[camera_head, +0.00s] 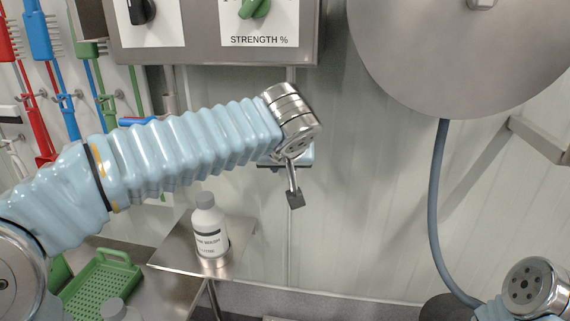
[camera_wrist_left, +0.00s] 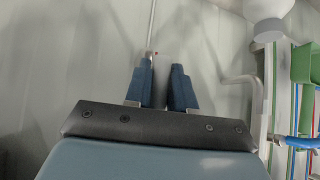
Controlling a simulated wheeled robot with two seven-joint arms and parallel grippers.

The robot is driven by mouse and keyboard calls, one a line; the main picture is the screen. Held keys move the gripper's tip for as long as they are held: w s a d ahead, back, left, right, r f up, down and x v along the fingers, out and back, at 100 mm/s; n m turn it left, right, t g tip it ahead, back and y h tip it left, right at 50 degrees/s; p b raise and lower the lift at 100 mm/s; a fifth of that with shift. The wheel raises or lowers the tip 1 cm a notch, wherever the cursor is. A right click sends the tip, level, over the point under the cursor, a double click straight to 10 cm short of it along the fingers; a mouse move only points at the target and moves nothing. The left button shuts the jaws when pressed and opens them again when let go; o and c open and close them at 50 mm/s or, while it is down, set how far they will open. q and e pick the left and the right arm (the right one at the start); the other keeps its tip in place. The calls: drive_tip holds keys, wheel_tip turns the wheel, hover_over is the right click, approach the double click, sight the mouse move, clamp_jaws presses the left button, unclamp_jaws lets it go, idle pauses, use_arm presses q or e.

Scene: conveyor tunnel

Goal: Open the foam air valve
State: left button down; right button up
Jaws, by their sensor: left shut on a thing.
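My left arm reaches in from the left in the head view, and its wrist hides the fingers there. In the left wrist view, my left gripper (camera_wrist_left: 163,82) has its two dark blue fingers closed around a narrow grey piece. A thin metal rod (camera_wrist_left: 151,28) runs along the wall down to the fingertips. The grey piece appears to be the foam air valve; the fingers cover most of it, so its position cannot be told. My right gripper is in neither view; only part of my right arm shows at lower right.
A steel control panel (camera_head: 310,40) with knobs is above the wrist. A white bottle (camera_head: 209,229) stands on a small steel shelf (camera_head: 172,255) below the arm. A green basket (camera_head: 103,287), hanging brushes, and a large steel disc (camera_head: 450,60) with a grey hose (camera_head: 436,190) flank the clear wall.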

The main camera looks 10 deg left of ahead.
use_arm(q)
drive_tip(key=c, duration=1.1)
unclamp_jaws()
drive_tip(key=shift+o, duration=0.2)
drive_tip(key=v, duration=1.4)
drive_tip(key=shift+p, duration=0.3)
drive_tip(key=shift+f, duration=0.15)
